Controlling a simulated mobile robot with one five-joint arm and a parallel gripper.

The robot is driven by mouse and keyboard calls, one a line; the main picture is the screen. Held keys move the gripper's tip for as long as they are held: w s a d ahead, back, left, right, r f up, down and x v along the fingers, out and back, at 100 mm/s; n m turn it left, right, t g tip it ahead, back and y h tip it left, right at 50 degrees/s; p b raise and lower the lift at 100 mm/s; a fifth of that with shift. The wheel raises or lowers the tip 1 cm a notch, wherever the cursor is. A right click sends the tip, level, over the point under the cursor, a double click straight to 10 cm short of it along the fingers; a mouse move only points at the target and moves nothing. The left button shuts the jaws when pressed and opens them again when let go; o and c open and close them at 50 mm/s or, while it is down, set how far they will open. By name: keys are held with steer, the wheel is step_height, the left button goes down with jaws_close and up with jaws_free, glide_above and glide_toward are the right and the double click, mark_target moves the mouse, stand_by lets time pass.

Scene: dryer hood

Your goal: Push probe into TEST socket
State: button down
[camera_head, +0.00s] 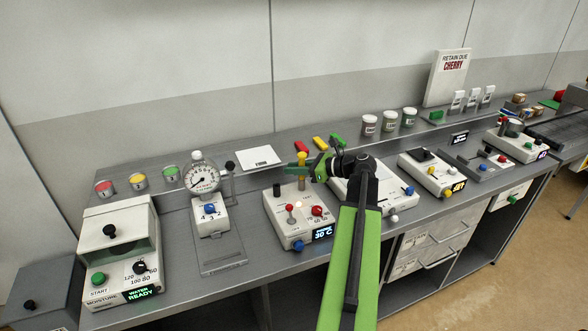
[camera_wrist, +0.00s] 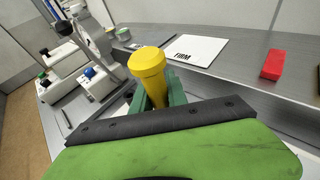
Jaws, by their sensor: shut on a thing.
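My gripper (camera_head: 301,169) is shut on a yellow probe (camera_wrist: 149,68). In the wrist view its thick faceted yellow head rises above the green fingers (camera_wrist: 158,95), and its lower end is hidden by them. In the head view the yellow probe (camera_head: 302,184) is roughly upright and stands over the back of a white box with a blue display reading 30 C (camera_head: 321,233). I cannot tell whether its tip touches the box. No label reading TEST is legible, and I cannot make out the socket.
The box carries a black knob (camera_head: 277,190), a red lever (camera_head: 290,209), a red knob (camera_head: 317,211) and a blue knob (camera_head: 298,245). A dial gauge (camera_head: 201,174) stands to the left. A white FIRM card (camera_head: 259,158) and a red block (camera_head: 301,147) lie on the shelf behind.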

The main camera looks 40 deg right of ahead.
steer(key=c, duration=1.2)
jaws_free()
steer(key=shift+c, duration=0.2)
steer(key=p+v, duration=0.5)
steer(key=v, duration=1.2)
steer(key=shift+s+d, duration=0.15)
steer(key=shift+s, duration=0.05)
